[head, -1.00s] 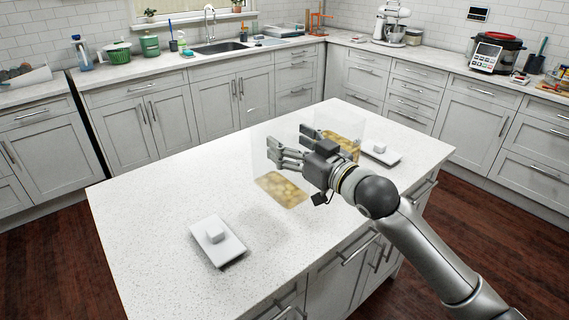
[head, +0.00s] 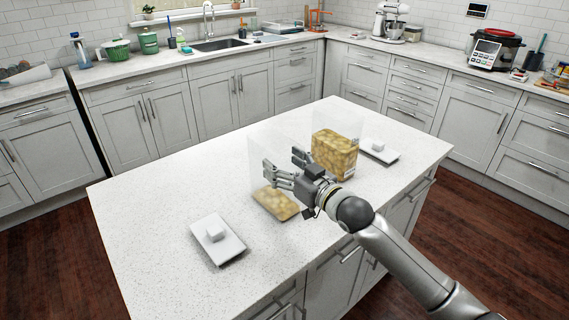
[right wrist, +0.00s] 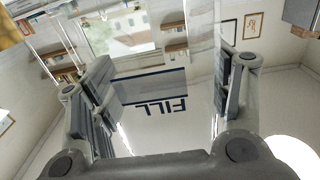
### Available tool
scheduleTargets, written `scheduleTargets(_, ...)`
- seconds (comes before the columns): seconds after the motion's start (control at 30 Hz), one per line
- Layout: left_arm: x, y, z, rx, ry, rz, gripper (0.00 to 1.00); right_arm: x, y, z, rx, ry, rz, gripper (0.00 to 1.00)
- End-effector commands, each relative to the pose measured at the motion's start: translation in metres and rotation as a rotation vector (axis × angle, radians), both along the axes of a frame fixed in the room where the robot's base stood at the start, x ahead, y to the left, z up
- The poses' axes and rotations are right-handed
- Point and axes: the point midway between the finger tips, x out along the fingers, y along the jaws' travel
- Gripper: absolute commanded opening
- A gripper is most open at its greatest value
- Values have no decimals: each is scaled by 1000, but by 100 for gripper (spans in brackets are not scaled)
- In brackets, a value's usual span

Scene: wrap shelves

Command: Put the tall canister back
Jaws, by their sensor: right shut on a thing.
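My right gripper (head: 281,162) is shut on a tall clear canister (head: 258,150) above the near part of the island. A shallow layer of yellowish-brown pieces (head: 274,204) lies at its bottom. I cannot tell whether its base touches the counter. In the right wrist view its clear wall with a dark band and the word FILL (right wrist: 165,104) shows between the fingers. A second clear canister (head: 335,152), with much more of the same filling, stands just right of and behind my gripper. My left gripper is not in view.
The island top (head: 165,185) is white and speckled. A white lid with a knob (head: 218,240) lies at its front left. Another white lid (head: 380,151) lies right of the fuller canister. The island's left part is clear. Back counters hold a sink and appliances.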

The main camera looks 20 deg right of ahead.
Motion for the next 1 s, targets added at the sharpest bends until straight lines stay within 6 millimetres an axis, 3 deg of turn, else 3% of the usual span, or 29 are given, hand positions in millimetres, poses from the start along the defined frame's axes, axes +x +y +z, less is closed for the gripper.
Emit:
scheduleTargets(0.07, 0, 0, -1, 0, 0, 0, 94, 0, 0, -2, 1, -3, 0, 14)
scheduleTargets(0.1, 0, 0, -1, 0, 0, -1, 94, 0, 0, -3, 0, 0, 0, 74)
scheduleTargets(0.23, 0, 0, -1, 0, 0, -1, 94, 0, 0, -3, 0, 0, 0, 90)
scheduleTargets(0.67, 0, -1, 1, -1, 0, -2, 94, 0, 0, 2, -1, -1, 0, 93)
scheduleTargets(1.0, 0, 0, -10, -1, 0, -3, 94, -45, -16, -3, -1, 3, 0, 93)
